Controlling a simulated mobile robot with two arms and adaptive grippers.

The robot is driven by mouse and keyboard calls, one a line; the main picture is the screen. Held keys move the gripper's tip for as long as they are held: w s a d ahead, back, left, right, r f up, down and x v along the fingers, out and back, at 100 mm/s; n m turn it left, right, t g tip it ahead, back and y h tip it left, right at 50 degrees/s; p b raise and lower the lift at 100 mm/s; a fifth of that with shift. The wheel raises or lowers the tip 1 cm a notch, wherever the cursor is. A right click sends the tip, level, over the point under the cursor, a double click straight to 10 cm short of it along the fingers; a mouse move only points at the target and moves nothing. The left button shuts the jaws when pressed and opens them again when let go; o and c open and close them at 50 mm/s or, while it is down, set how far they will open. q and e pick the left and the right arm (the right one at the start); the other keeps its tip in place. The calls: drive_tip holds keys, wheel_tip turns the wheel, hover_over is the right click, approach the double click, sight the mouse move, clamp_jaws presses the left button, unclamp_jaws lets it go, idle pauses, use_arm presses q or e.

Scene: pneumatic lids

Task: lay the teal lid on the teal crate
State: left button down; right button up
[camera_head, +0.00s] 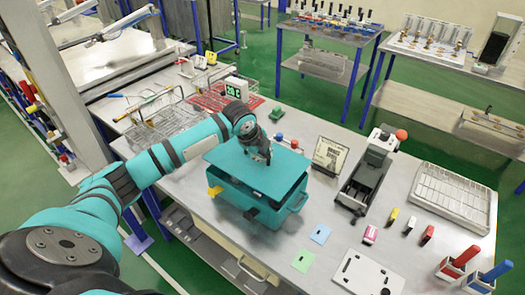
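The teal crate (240,205) stands on the grey worktable near its front edge, with a yellow clip (214,190) at its left corner. The flat teal lid (226,157) is over the crate's top, roughly lined up with it and covering the opening. A thin dark gap seems to show between lid and crate along the front. My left gripper (262,155) points down at the middle of the lid and appears shut on it; its fingertips are small and dark, and the grasped part is hidden. My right gripper is not in view.
A black and grey device (365,175) and a small sign (330,155) stand right of the crate. Wire baskets (165,125) are behind at left. Green (303,260) and blue (320,234) cards and a white plate (368,275) lie in front. A white tray (450,195) is far right.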

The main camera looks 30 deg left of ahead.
sight(262, 164)
use_arm(q)
drive_tip(key=shift+f, duration=0.6)
drive_tip(key=shift+s+f, duration=0.15)
drive_tip(key=shift+f, duration=0.2)
drive_tip(key=shift+f+b, duration=0.4)
drive_tip(key=shift+b, duration=0.05)
drive_tip(key=shift+f, duration=0.35)
drive_tip(key=shift+f+b, duration=0.35)
drive_tip(key=shift+f, duration=0.25)
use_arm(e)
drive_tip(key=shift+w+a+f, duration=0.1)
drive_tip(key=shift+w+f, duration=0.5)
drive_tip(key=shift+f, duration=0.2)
use_arm(q)
drive_tip(key=shift+r+p, duration=0.1)
drive_tip(key=shift+p, duration=0.3)
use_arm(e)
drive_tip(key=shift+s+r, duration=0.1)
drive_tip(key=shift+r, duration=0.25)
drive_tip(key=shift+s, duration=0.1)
use_arm(q)
drive_tip(key=shift+p, duration=0.3)
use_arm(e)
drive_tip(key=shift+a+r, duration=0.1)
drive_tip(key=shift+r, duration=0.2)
